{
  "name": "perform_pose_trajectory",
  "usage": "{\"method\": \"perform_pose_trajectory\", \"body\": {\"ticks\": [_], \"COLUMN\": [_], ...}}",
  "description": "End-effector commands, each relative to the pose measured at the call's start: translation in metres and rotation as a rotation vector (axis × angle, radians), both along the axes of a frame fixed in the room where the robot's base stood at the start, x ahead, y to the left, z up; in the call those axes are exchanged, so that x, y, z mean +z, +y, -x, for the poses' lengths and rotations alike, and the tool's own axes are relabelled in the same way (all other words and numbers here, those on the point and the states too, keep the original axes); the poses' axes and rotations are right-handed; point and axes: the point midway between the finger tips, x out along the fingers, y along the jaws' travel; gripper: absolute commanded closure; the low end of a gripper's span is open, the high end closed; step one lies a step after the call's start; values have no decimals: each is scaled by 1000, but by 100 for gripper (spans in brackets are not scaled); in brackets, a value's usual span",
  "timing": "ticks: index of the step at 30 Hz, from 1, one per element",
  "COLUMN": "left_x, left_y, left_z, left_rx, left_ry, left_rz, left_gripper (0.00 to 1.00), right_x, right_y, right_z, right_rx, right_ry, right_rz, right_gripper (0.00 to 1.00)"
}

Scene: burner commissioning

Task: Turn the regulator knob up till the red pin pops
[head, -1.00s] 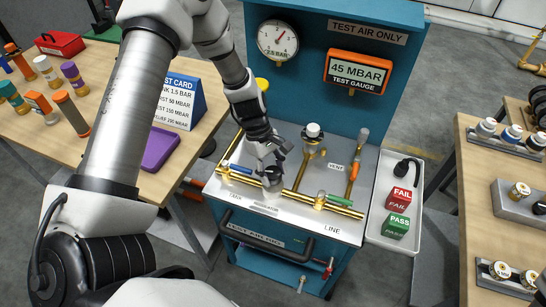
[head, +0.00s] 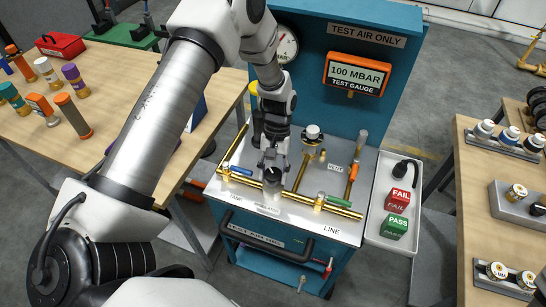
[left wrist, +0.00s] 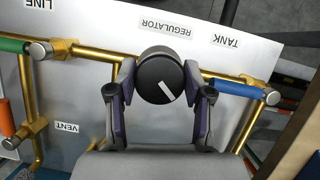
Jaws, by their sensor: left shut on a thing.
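The regulator knob (left wrist: 158,70) is a black round knob with a white mark on its face, in front of the REGULATOR label. In the head view the knob (head: 273,178) sits on the brass front pipe, below my left gripper (head: 272,166). My left gripper is shut on the knob, with one finger on each side of it. The orange test gauge (head: 357,73) reads 100 MBAR. A white-capped fitting (head: 312,131) stands behind on the bench top. I cannot make out a red pin popped up on it. My right gripper is not in view.
The blue handle (left wrist: 240,89) lies close beside the fingers, and the green handle (head: 340,200) is farther along the pipe. A tray (head: 376,235) with red FAIL and green PASS blocks stands at the bench's right. Tables flank the bench.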

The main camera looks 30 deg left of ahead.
Motion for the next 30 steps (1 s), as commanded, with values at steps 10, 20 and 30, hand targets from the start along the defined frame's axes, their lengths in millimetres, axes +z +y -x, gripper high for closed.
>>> {"method": "perform_pose_trajectory", "body": {"ticks": [10, 20, 30], "left_x": [1, 1, 0], "left_y": [-1, -2, -2], "left_z": [-2, -1, -1], "left_rx": [-327, -632, -851], "left_ry": [-4, -3, -2], "left_rz": [-3, -1, -1], "left_gripper": [84, 84, 84], "right_x": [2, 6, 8], "right_y": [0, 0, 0], "right_z": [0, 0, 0], "right_rx": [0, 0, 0], "right_ry": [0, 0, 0], "right_rz": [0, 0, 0], "right_gripper": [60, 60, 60]}}
